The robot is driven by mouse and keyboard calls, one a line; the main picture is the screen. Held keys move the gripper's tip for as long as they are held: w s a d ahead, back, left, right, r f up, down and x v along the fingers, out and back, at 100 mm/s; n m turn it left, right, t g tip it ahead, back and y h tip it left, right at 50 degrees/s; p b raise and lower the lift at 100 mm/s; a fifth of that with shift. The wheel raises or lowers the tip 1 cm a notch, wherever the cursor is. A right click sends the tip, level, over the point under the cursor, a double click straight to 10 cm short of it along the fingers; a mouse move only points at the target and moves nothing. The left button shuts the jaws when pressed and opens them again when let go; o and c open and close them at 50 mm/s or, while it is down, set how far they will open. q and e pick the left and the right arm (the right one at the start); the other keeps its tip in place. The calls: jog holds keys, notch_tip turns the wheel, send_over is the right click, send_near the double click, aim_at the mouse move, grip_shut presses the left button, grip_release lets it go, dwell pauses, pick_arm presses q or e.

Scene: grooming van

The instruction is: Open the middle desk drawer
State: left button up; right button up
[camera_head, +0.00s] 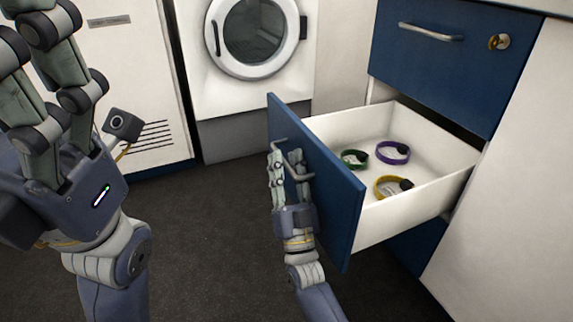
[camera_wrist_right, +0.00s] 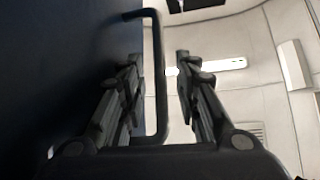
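The middle desk drawer (camera_head: 325,190) has a blue front and white box and stands pulled far out of the desk. Its metal bar handle (camera_head: 299,176) is on the outer face, partly hidden by my right gripper (camera_head: 286,160). In the right wrist view the handle (camera_wrist_right: 160,85) passes between the spread fingers of this gripper (camera_wrist_right: 160,62), one on its drawer side and one outside. Gaps show on both sides of the bar, so the gripper is open around it. My left gripper (camera_head: 35,40) is raised at the upper left, its fingers apart and empty.
Green (camera_head: 354,159), purple (camera_head: 392,153) and yellow (camera_head: 392,187) collars lie in the drawer. A closed blue drawer (camera_head: 450,55) with a handle and lock is above. A washer-like machine (camera_head: 252,90) and a white cabinet (camera_head: 130,60) stand behind. Dark floor (camera_head: 220,220) is clear.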

jog(key=v, duration=1.2)
